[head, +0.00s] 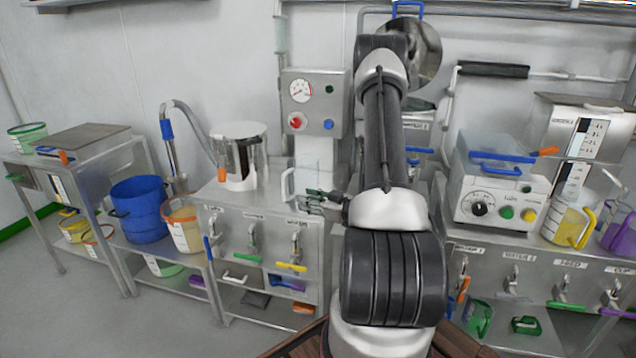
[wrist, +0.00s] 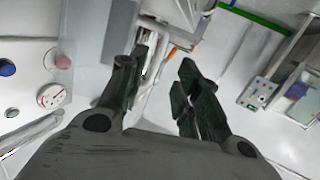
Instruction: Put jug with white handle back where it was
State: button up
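A clear jug with a white handle (head: 288,186) shows in the head view, below the gauge panel and at the right end of the left bench. Its handle points left. My gripper (head: 311,200) is just in front of the jug's lower part, fingers pointing left. In the wrist view my gripper (wrist: 163,66) has its dark fingers spread apart, with no jug clearly seen between them. My arm and gripper cover part of the jug's right side and base. I cannot tell whether gripper and jug touch.
A steel pot (head: 240,158) stands on the left bench (head: 210,192). A gauge panel (head: 315,103) is on the wall behind. A control box (head: 500,195), a yellow-handled jug (head: 570,228) and a purple jug (head: 622,238) stand to the right. A blue bucket (head: 139,210) is far left.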

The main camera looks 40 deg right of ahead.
aim_at(304, 182)
notch_tip(304, 182, up, 18)
jog(key=s+g+h, duration=0.2)
jog(key=g+h, duration=0.4)
jog(key=s+a+r+m+g, duration=0.1)
jog(key=s+a, duration=0.3)
jog(key=s, duration=0.4)
jog(key=s+a+r+m+g, duration=0.1)
jog(key=s+a+r, duration=0.3)
jog(key=s, duration=0.4)
jog(key=s+a+r+m+g+y, duration=0.1)
jog(key=s+a+r+m+g, duration=0.1)
jog(key=s+a, duration=0.3)
jog(key=s+r+g, duration=0.1)
jog(key=s, duration=0.2)
jog(key=shift+s+g, duration=0.3)
jog(key=shift+s, duration=0.1)
jog(key=shift+d, duration=0.1)
